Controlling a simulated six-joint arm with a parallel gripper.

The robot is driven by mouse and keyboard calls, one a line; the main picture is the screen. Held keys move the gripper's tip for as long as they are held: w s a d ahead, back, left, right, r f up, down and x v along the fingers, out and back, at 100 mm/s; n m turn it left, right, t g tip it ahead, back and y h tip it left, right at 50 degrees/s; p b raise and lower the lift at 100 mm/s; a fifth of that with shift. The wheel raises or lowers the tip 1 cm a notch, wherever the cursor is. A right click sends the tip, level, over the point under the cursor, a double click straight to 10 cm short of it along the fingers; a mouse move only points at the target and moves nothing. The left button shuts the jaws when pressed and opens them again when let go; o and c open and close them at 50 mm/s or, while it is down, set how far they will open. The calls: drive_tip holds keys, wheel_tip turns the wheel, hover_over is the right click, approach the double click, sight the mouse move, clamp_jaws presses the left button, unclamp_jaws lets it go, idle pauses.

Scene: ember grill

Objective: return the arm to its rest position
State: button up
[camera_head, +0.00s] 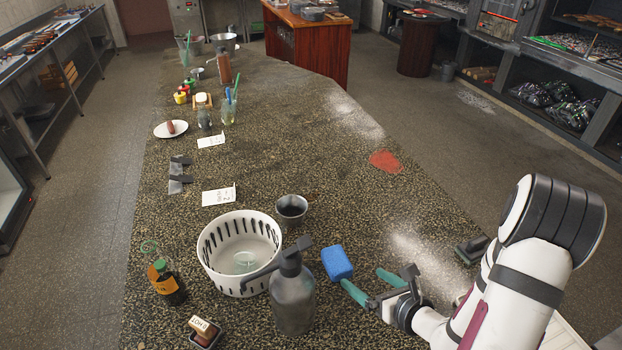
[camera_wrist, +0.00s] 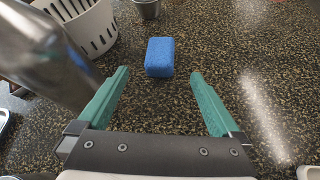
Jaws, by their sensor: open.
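My gripper (camera_head: 372,287) is low over the speckled counter (camera_head: 335,215) at the front right of the head view. Its two green fingers are spread apart with nothing between them, as the wrist view (camera_wrist: 158,98) also shows. A blue sponge (camera_head: 337,262) lies on the counter just beyond the fingertips. In the wrist view the sponge (camera_wrist: 159,57) lies ahead of the gap, clear of both fingers. My white arm reaches in from the lower right.
A grey spray bottle (camera_head: 293,300) stands close left of my gripper. A white slotted basket (camera_head: 212,262) and a metal cup (camera_head: 291,209) stand behind it. A sauce bottle (camera_head: 168,284) is at the left. The counter's right side is mostly clear around a red patch (camera_head: 386,161).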

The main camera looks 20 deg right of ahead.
drive_tip(key=w+a+r+n+t+y, duration=0.1)
drive_tip(key=w+a+r+n, duration=0.15)
drive_tip(key=r, duration=0.35)
drive_tip(key=w+a+r+n+y, duration=0.1)
drive_tip(key=w+r+n, duration=0.1)
drive_tip(key=r+n, duration=0.3)
drive_tip(key=w+a+r+n+t+y, duration=0.1)
drive_tip(key=w+r+n, duration=0.1)
drive_tip(key=r, duration=0.6)
drive_tip(key=s+a+r+n+g+y, duration=0.1)
drive_tip(key=s+a+r+n+y, duration=0.1)
drive_tip(key=a+r+n, duration=0.4)
drive_tip(key=s+a+f+n+g+y, duration=0.2)
drive_tip(key=s+a+f+n+g, duration=0.2)
drive_tip(key=s+a+n+g, duration=0.6)
drive_tip(key=s+f+n+g+h, duration=0.1)
drive_tip(key=s+f+n+h, duration=0.1)
drive_tip(key=s, duration=0.5)
drive_tip(key=s+f+n+g+h, duration=0.2)
drive_tip(key=s+f+h, duration=0.2)
drive_tip(key=s, duration=0.3)
drive_tip(key=shift+s+d+f+n+h, duration=0.15)
drive_tip(key=shift+s+f+n+h, duration=0.1)
drive_tip(key=shift+s+n+h, duration=0.1)
